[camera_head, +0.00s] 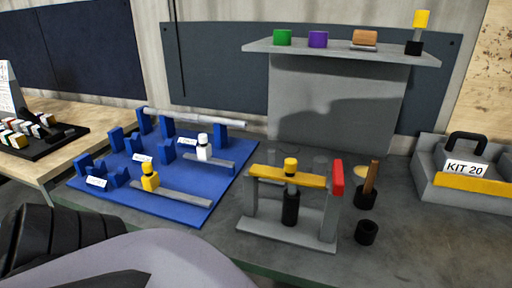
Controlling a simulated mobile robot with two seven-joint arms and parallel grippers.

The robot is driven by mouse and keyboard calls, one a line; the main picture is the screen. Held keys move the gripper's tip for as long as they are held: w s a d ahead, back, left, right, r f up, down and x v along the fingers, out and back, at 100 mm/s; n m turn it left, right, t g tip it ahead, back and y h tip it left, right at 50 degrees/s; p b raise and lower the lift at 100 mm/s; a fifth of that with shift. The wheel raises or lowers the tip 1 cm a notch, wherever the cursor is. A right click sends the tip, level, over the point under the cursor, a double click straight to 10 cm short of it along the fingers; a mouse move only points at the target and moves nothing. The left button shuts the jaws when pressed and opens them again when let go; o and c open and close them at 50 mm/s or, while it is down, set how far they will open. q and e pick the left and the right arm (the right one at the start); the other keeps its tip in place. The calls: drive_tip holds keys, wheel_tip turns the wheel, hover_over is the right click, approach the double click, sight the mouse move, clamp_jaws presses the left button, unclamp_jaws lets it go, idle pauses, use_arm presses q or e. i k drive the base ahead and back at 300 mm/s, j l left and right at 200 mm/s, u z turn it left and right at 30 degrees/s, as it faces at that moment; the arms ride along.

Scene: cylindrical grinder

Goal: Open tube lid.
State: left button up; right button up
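A black tube (290,208) stands upright in a grey frame on the bench, with a yellow lid (291,164) above it. A yellow bar (270,174) crosses the frame at lid height, and a red block (337,178) sits at the bar's right end. The lid looks seated on top, but I cannot tell how tightly. Another small yellow-topped black piece (421,20) stands on the shelf. Part of my arm fills the bottom left corner, apart from the frame. Neither gripper's fingers are in view.
A blue board (190,208) with holders, a long rod and small yellow and white pieces lies left of the frame. Right of it stand a black cup (367,232) and a black holder with a wooden stick (371,177). A KIT 20 box (480,195) is far right.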

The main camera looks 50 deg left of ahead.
sight(289, 174)
drive_tip(key=u, duration=1.25)
